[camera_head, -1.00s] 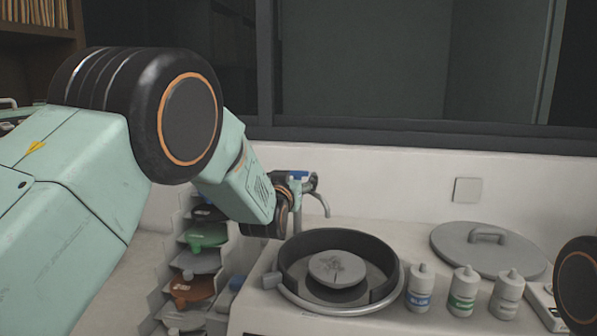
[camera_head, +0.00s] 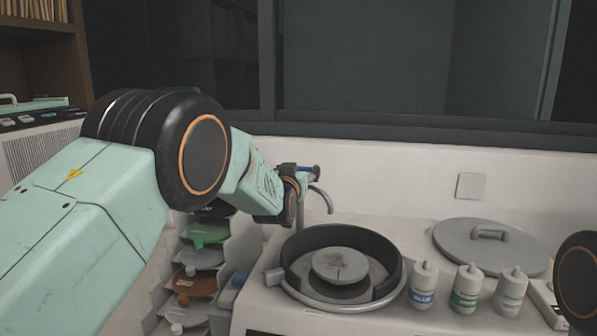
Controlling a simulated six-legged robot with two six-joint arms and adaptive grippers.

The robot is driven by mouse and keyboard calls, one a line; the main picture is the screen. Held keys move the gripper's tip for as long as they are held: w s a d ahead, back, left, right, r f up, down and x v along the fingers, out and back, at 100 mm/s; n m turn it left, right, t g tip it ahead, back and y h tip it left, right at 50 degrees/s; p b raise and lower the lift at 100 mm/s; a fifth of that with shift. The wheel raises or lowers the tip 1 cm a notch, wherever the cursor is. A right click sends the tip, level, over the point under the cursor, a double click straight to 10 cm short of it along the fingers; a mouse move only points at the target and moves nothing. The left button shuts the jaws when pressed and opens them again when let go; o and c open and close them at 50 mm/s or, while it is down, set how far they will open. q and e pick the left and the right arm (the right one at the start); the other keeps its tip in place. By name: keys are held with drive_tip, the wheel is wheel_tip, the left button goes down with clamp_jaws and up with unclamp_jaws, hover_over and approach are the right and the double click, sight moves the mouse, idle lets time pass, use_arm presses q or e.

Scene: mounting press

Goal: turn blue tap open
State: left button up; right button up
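The blue tap handle (camera_head: 311,169) shows as a small blue piece at the top of the tap, behind the round basin. The grey curved spout (camera_head: 326,199) hangs to its right. My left gripper (camera_head: 297,172) is at the tap, right beside the blue handle, and partly hides the tap body. Its fingers are small and dark here, and I cannot tell whether they are open, shut or touching the handle. My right gripper is not in view; only a dark round joint of my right arm shows at the right edge.
The round basin (camera_head: 384,244) with a grey disc (camera_head: 340,264) sits in front of the tap. Several bottles (camera_head: 466,290) stand to its right, before a grey lid (camera_head: 470,252). A rack of coloured pieces (camera_head: 207,235) stands at the left, under my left arm.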

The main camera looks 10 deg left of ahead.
use_arm(q)
drive_tip(key=shift+s+d+r, duration=0.1)
drive_tip(key=shift+s+r, duration=0.15)
drive_tip(key=shift+s, duration=0.1)
drive_tip(key=shift+c, duration=1.4)
drive_tip(key=shift+w+f, duration=0.1)
drive_tip(key=c, duration=0.5)
drive_tip(key=shift+c, duration=0.2)
drive_tip(key=shift+d+n+y, duration=0.1)
drive_tip(key=shift+n+y, duration=0.4)
drive_tip(key=shift+y, duration=0.1)
drive_tip(key=shift+d+n+y+p, duration=0.15)
drive_tip(key=shift+n+y+p, duration=0.25)
drive_tip(key=shift+y, duration=0.4)
drive_tip(key=n+y+p, duration=0.1)
drive_tip(key=y, duration=0.1)
drive_tip(key=n+g+y+p, duration=0.1)
drive_tip(key=y, duration=0.1)
drive_tip(key=shift+w+d+f+n, duration=0.1)
drive_tip(key=shift+n, duration=0.2)
drive_tip(key=shift+n+g+y+p, duration=0.4)
drive_tip(key=shift+n+g+y, duration=0.1)
drive_tip(key=shift+y, duration=0.2)
drive_tip(key=shift+f+n+g+y, duration=0.15)
drive_tip(key=shift+n+g+y, duration=0.15)
drive_tip(key=shift+y, duration=0.2)
